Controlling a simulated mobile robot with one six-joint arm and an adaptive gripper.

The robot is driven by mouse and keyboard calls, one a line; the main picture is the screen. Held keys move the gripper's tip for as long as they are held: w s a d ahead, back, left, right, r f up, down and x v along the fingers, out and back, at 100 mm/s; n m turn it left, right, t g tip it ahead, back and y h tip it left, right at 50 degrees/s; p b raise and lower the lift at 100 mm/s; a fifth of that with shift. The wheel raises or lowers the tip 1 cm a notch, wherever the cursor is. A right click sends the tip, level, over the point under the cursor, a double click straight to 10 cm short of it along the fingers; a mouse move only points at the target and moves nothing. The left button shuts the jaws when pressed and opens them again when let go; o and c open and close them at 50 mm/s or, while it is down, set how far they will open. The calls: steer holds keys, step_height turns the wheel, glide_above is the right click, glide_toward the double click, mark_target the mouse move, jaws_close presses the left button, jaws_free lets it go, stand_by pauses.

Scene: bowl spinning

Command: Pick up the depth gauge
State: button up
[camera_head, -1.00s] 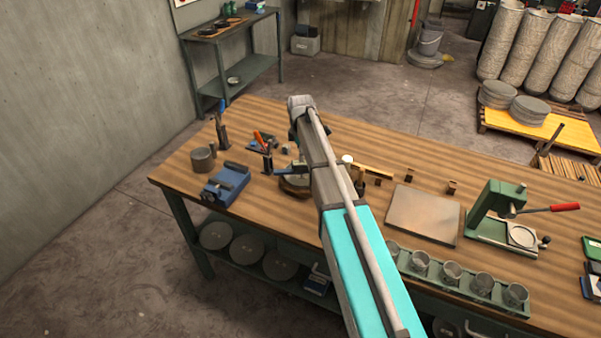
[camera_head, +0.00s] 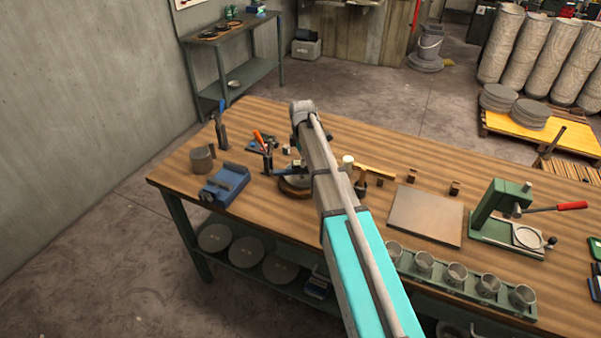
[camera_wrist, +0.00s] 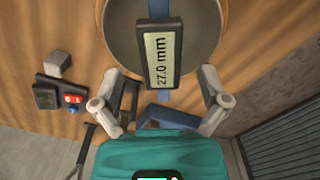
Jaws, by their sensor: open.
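The depth gauge (camera_wrist: 162,50) shows in the wrist view as a dark housing with a display reading 27.0 mm. It is over a round grey bowl (camera_wrist: 117,28) at the top middle. My gripper (camera_wrist: 160,90) is open, its two fingers spread left and right, with the lower end of the gauge housing between and slightly beyond them. I see no finger contact with it. A blue-grey bar lies between the fingers below the display; I cannot tell whether it belongs to the gauge. In the head view, the round bowl (camera_head: 292,190) is partly behind my arm, which hides most of the gripper.
A blue vise-like block (camera_head: 224,184) and a grey cylinder (camera_head: 201,159) stand left of the bowl. A mallet (camera_head: 372,172), a flat plate (camera_head: 425,215) and a green press (camera_head: 500,212) lie to the right. Several cups (camera_head: 456,274) line the front edge.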

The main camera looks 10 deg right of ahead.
steer(key=shift+f+b, duration=1.05)
steer(key=shift+f, duration=0.25)
jaws_close()
steer(key=shift+r, duration=0.2)
step_height(320, 180, up, 2)
steer(key=shift+r+p, duration=0.1)
steer(key=shift+p, duration=1.15)
steer(key=s+r+p, duration=1)
steer(key=s, duration=0.4)
steer(key=shift+r+p, duration=0.25)
steer(key=shift+p, duration=0.05)
steer(key=shift+w+f, duration=0.1)
steer(key=shift+w, duration=0.05)
